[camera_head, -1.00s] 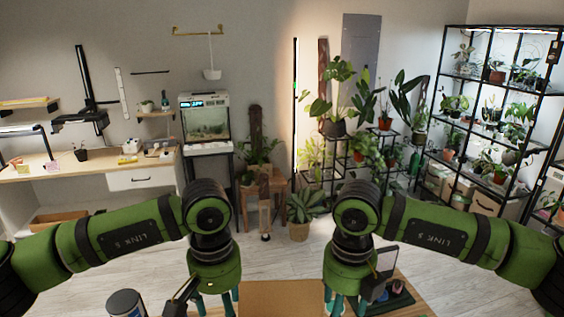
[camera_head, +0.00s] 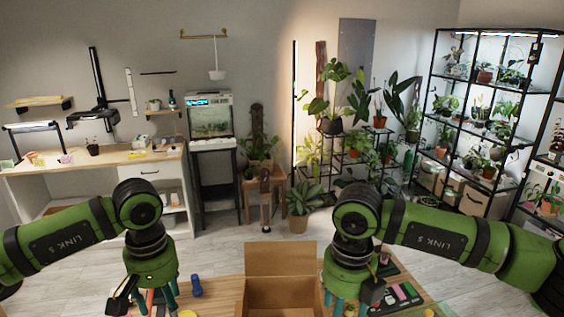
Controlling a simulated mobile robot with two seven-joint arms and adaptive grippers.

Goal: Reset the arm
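My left arm comes in from the left, and its gripper (camera_head: 150,298) hangs down over the left part of the wooden table. Its fingertips run close to the bottom edge, with several small coloured items around them. My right arm comes in from the right, and its gripper (camera_head: 347,300) hangs down just right of the open cardboard box (camera_head: 282,262). The teal fingers of both grippers show only in part, so I cannot tell how far apart the tips are or whether anything is between them.
A blue dumbbell-shaped item (camera_head: 196,286) lies between my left gripper and the box. A dark tray (camera_head: 408,298) with coloured pieces lies right of my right gripper. Beyond the table are open floor (camera_head: 225,250), a white desk (camera_head: 110,165), a potted plant (camera_head: 299,215) and plant shelves.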

